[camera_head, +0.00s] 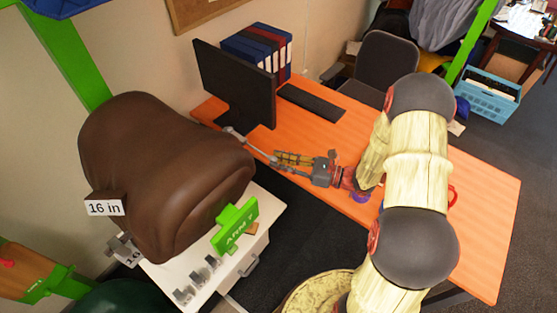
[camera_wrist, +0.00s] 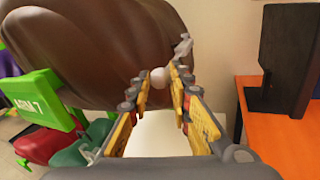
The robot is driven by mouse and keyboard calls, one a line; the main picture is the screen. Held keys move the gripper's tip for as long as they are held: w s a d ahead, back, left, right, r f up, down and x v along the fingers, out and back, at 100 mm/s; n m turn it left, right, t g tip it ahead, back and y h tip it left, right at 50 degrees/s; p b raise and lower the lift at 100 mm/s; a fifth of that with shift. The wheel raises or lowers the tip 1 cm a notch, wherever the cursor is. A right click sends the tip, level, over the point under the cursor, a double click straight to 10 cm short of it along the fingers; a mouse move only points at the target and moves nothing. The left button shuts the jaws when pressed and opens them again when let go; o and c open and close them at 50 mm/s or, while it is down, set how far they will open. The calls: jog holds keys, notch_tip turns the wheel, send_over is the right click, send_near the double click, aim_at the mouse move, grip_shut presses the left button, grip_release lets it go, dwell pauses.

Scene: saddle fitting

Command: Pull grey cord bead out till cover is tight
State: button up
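The saddle cover is a large brown rounded form; it shows in the head view (camera_head: 160,165) and fills the upper part of the wrist view (camera_wrist: 90,45). A thin grey cord (camera_head: 253,150) runs nearly straight from a grey fitting (camera_head: 234,133) at the saddle's right side to my fingertips. The pale grey round bead (camera_wrist: 158,77) sits between my fingertips in the wrist view. My gripper (camera_head: 277,158), with yellow finger pads, appears shut on the bead; contact is clearer on the left finger than on the right.
An orange desk (camera_head: 470,200) with a dark monitor (camera_head: 235,85) and a keyboard (camera_head: 310,103) lies behind and right of my gripper. A green sign (camera_head: 235,225) and a white cabinet (camera_head: 255,245) stand below the saddle. A chair (camera_head: 385,65) stands beyond the desk.

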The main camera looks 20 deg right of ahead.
jog(key=o, duration=0.4)
jog(key=shift+o, duration=0.2)
jog(key=v, duration=1.2)
